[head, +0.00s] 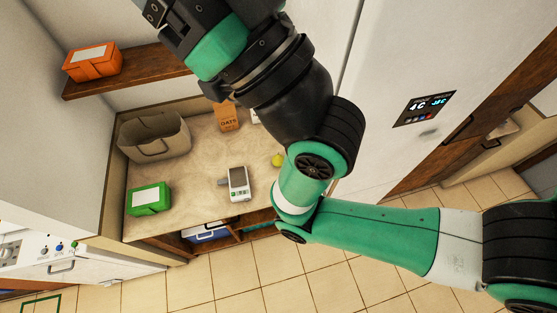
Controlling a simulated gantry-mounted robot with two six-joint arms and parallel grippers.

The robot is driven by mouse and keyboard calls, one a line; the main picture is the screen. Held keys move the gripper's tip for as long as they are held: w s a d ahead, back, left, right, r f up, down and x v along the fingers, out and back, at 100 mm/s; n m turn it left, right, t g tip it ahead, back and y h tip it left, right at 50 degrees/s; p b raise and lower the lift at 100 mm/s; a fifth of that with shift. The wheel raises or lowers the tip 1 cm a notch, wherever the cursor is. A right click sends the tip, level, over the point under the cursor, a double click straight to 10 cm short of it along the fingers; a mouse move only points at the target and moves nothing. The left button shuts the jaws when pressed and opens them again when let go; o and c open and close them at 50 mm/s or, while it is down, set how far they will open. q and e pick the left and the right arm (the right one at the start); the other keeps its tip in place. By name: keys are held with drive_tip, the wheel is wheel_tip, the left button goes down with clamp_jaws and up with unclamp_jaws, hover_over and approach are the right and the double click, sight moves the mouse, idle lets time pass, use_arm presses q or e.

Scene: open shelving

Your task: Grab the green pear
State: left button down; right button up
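A small yellow-green pear (277,160) sits on the beige counter (185,205) toward its right side. It is right beside the edge of my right arm in the picture, which may cover part of it. My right arm comes in from the right and bends up across the middle of the head view. Its dark wrist end is at the top, up and left of the pear, and the fingertips cannot be made out. My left gripper is not in view.
A white scale-like device (238,184) stands left of the pear. A green box (149,199), a paper bag (153,137) and an oats box (227,117) are also on the counter. An orange box (92,62) sits on a wooden shelf (130,74). The counter's front middle-left is clear.

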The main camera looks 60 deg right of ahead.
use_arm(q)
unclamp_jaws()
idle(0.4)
